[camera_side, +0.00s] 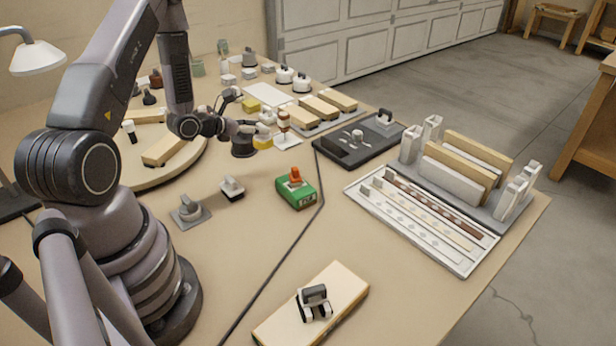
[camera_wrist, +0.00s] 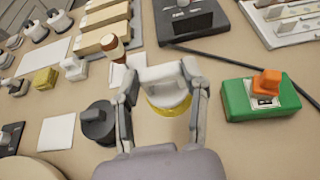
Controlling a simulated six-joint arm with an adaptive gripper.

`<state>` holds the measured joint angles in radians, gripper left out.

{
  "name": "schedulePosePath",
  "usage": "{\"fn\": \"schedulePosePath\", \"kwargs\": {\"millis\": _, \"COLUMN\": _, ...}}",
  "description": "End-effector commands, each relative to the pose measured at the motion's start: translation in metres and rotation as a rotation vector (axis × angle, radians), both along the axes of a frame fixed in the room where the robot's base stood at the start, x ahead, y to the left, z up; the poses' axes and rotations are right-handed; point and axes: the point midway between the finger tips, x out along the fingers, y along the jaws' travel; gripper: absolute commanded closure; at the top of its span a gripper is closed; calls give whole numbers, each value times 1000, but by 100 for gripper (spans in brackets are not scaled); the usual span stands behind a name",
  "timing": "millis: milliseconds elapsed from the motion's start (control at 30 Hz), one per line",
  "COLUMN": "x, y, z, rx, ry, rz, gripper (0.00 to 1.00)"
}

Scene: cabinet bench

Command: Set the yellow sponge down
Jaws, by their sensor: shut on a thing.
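The yellow sponge is a round yellow pad (camera_wrist: 168,108) under a white block-shaped handle (camera_wrist: 165,76). My gripper (camera_wrist: 163,74) is shut on the white handle, with one finger on each side. In the side view the yellow pad (camera_side: 263,143) shows low at the tip of my gripper (camera_side: 256,131). It is close to the bench top, but I cannot tell whether it touches. The fingers hide part of it.
A dark round piece (camera_wrist: 97,122) stands left of the sponge. A green box with an orange top (camera_wrist: 260,97) is to the right. A brown-and-white upright piece (camera_wrist: 113,48) and a dark tray (camera_wrist: 188,20) lie beyond. Bare bench separates the sponge and green box.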

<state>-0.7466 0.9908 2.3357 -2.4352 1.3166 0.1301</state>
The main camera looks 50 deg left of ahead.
Motion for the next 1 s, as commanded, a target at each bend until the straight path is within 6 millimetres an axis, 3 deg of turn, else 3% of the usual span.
{"fn": "schedulePosePath", "kwargs": {"millis": 367, "x": 0, "y": -1, "z": 58, "rx": 3, "ry": -2, "rz": -4, "gripper": 83}}
{"fn": "schedulePosePath", "kwargs": {"millis": 667, "x": -10, "y": -69, "z": 51, "rx": -4, "ry": 16, "rz": -338, "gripper": 83}}
{"fn": "schedulePosePath", "kwargs": {"millis": 900, "x": -46, "y": -142, "z": 51, "rx": -3, "ry": 18, "rz": -751, "gripper": 83}}
{"fn": "schedulePosePath", "kwargs": {"millis": 1000, "x": -66, "y": -164, "z": 51, "rx": -2, "ry": 14, "rz": -902, "gripper": 83}}
